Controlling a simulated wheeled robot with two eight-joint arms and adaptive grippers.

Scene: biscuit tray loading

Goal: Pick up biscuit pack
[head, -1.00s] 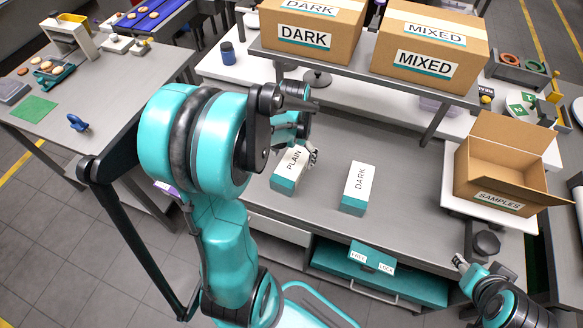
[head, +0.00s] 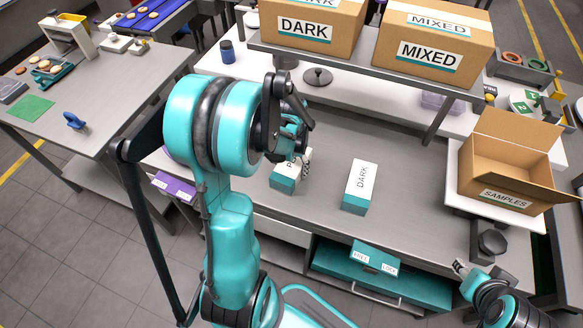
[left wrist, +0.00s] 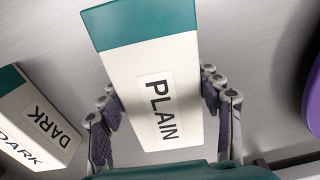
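The white and teal PLAIN biscuit pack (head: 285,182) stands on the grey worktop in the head view, its upper part largely hidden by my left gripper (head: 302,160). In the left wrist view the PLAIN pack (left wrist: 150,80) lies between the two fingers of my left gripper (left wrist: 162,108). The fingers are spread, one at each side, with narrow gaps, so I see no firm hold. The DARK biscuit pack (head: 360,187) stands apart to the right; it also shows at the left of the wrist view (left wrist: 38,118). My right gripper (head: 462,268) is at the lower right, away from both packs.
An open SAMPLES carton (head: 505,195) stands to the right. DARK (head: 305,28) and MIXED (head: 430,55) cartons sit on a raised shelf (head: 360,70) behind. A teal drawer (head: 345,268) is below the front edge. The worktop between the DARK pack and the carton is clear.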

